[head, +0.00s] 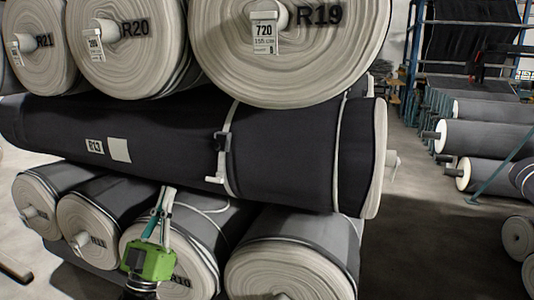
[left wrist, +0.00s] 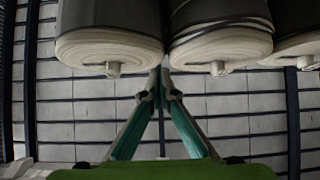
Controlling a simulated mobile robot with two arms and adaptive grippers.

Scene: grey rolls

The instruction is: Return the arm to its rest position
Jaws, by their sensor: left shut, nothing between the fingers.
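My left gripper (head: 165,202) has a green body and pale fingers with teal inner sides. It stands upright in front of the lower rolls in the head view, and its fingertips meet with nothing between them. In the left wrist view the same gripper (left wrist: 160,80) points toward the roll ends with its fingertips together. Behind it in the head view are a dark roll marked R13 (head: 290,150) lying crosswise and a grey roll (head: 200,245) whose end is partly hidden by the gripper. My right gripper is not seen.
Large rolls marked R19 (head: 290,60), R20 (head: 125,55) and R21 (head: 38,60) lie on top. Another roll (head: 290,270) lies at the bottom right of the stack. Open floor (head: 410,240) lies to the right, before racked rolls (head: 485,137).

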